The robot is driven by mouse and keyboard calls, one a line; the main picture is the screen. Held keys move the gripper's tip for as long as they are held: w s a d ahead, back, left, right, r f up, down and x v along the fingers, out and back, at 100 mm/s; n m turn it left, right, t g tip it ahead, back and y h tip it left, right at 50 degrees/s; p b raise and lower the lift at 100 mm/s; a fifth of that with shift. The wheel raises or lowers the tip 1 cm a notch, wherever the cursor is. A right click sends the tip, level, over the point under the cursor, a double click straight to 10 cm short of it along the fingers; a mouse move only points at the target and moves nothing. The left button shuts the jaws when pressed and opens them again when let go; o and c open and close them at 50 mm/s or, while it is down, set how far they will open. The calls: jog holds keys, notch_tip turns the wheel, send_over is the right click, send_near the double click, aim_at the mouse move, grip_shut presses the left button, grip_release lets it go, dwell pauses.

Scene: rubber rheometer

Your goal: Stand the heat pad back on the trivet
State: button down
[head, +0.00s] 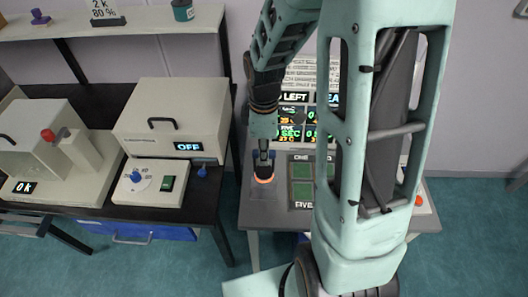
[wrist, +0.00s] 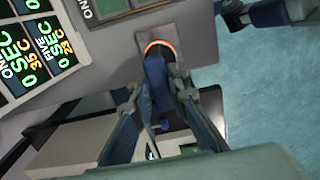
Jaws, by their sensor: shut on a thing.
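My gripper (head: 263,158) points down at the left front of the grey bench. In the wrist view its fingers (wrist: 160,72) are closed around a dark blue upright piece, apparently the heat pad's handle. The heat pad (head: 264,180) shows as an orange glowing rim just below the fingertips; the rim also shows as an arc in the wrist view (wrist: 160,44). A plain grey square plate, apparently the trivet (head: 258,212), lies under and around the pad. I cannot tell whether the pad touches the plate. Most of the pad is hidden by the fingers.
Green square pads (head: 301,190) lie right of the plate, in front of a display panel (head: 291,125). A black table (head: 208,190) to the left holds a box marked OFF (head: 172,115) and a control unit (head: 150,183). My arm hides much of the right.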

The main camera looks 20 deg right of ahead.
aim_at(264, 171)
jog(key=shift+f+b, duration=2.15)
jog(key=shift+f, duration=0.6)
jog(key=shift+f+b, duration=0.5)
jog(key=shift+f, duration=0.2)
jog(key=c, duration=1.8)
grip_release()
notch_tip(264, 171, up, 12)
jog(key=shift+r, duration=0.1)
jog(key=shift+w, duration=0.1)
